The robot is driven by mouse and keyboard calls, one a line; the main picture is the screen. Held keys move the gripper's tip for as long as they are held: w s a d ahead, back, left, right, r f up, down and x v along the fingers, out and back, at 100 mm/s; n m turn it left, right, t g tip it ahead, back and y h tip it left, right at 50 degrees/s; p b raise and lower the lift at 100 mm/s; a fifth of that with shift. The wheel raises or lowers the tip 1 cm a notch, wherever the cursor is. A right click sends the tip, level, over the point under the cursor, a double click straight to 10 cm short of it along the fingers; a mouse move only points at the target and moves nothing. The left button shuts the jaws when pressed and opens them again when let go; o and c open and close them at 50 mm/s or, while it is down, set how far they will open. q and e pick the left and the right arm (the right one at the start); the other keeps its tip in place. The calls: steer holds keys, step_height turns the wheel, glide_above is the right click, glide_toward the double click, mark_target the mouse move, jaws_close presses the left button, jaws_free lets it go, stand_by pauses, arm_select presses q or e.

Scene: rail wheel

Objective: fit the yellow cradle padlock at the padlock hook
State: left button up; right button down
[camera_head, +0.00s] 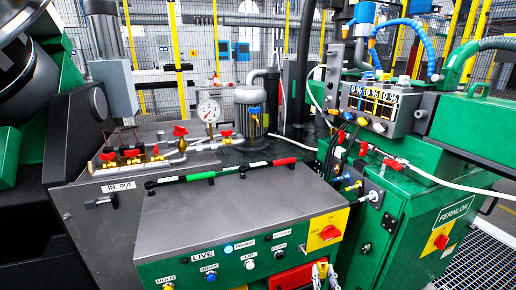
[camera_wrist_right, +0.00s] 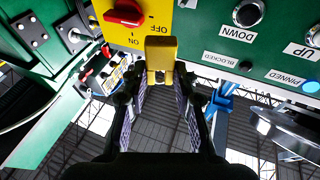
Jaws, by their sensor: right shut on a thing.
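The yellow padlock (camera_wrist_right: 161,52) is between the fingertips of my right gripper (camera_wrist_right: 161,78) in the right wrist view. The gripper is shut on it. Behind it is the yellow switch plate (camera_wrist_right: 150,22) with a red rotary switch (camera_wrist_right: 125,13) marked OFF and ON. I cannot tell whether the padlock touches the plate. In the head view my right gripper (camera_head: 322,271) shows at the bottom edge, below the yellow switch plate (camera_head: 312,243). I cannot make out the padlock hook clearly in either view. My left gripper is not in view.
The green control desk (camera_head: 200,262) has a grey top (camera_head: 225,215) and several front buttons. A red box (camera_head: 290,278) is low on its front, left of the gripper. A green cabinet (camera_head: 385,235) stands to the right. Pipes and a gauge (camera_head: 209,110) are behind.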

arm_select(q)
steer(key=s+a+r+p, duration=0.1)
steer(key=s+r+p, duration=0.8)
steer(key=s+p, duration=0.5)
steer(key=p, duration=0.4)
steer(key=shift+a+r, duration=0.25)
